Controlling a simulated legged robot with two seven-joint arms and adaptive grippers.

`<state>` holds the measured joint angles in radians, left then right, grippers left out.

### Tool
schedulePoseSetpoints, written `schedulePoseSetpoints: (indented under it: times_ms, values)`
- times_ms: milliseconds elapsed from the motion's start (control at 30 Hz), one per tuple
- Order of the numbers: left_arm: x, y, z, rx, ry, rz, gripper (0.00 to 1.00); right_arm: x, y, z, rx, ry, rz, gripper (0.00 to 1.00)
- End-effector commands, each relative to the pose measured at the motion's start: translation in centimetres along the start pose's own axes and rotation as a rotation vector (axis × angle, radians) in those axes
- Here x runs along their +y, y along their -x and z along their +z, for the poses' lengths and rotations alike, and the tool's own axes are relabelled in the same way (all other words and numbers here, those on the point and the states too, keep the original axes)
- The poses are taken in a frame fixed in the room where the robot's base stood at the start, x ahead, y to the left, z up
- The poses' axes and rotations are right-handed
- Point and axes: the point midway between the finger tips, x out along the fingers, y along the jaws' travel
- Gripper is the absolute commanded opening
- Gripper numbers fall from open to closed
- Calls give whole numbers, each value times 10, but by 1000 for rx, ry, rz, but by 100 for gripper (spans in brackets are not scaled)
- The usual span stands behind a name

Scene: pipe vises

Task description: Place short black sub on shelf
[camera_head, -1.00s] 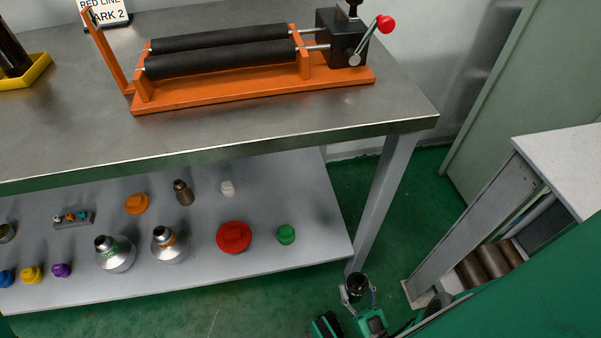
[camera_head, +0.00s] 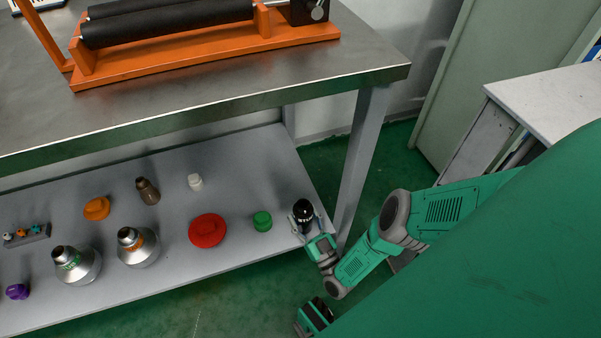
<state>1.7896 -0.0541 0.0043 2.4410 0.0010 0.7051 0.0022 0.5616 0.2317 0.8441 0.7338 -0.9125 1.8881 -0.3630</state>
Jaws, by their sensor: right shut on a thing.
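The short black sub (camera_head: 303,208) is upright between the fingers of my right gripper (camera_head: 304,223). It is at the right end of the grey lower shelf (camera_head: 225,180), right of a green cap. I cannot tell whether its base touches the shelf, since the gripper hides it. My right arm reaches in from the right, past the table leg.
On the shelf stand a green cap (camera_head: 262,221), a red cap (camera_head: 207,231), a white piece (camera_head: 195,182), a brown sub (camera_head: 147,191), an orange cap (camera_head: 96,208) and two silver pieces (camera_head: 138,246). The table leg (camera_head: 361,160) is close to my arm.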

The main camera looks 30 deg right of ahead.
Motion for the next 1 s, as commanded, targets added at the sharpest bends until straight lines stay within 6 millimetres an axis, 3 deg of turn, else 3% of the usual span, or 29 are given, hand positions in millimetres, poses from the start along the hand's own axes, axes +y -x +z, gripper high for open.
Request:
schedulePoseSetpoints:
  times_ms: [67, 867, 900, 967, 1000]
  values:
    - [0, -6, 0, 0, 0, 0, 67, 1, -13, 6, 5, 1, 2, 0]
    - [0, -10, 1, 0, 0, 0, 67, -2, -1, 24, -8, -9, -1, 0]
    - [0, -10, 1, 0, 0, 0, 67, -2, 0, 25, -11, -10, -1, 48]
    - [0, -11, 1, 0, 0, 0, 67, -2, 1, 25, -12, -11, -1, 66]
    - [0, -11, 1, 0, 0, 0, 67, -2, 2, 25, -13, -12, -1, 66]
